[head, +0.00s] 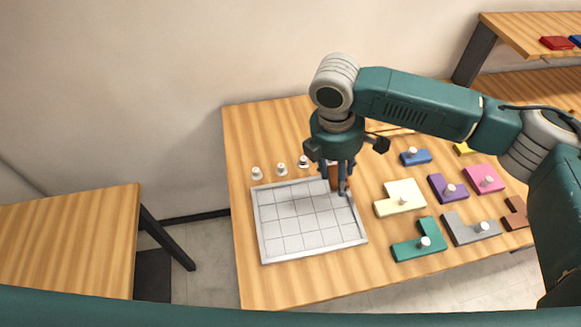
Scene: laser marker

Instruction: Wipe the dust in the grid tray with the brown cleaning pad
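The light grey grid tray (284,241) lies on the wooden table, with a raised rim and a floor marked in squares. My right gripper (335,188) points down over the tray's far right corner. The brown cleaning pad (335,176) shows between its fingers, which appear closed on the pad's sides. The fingers and gripper body hide part of the pad and that corner of the tray. I cannot tell whether the pad touches the tray floor. Dust cannot be made out at this size. My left gripper is not in view.
Small white knobs (281,169) stand behind the tray. Right of it lie knobbed blocks: cream (393,207), teal (407,252), purple (440,182), pink (478,171), grey (460,235), blue (418,159). A shelf (510,40) stands at back right, another table (70,235) at left.

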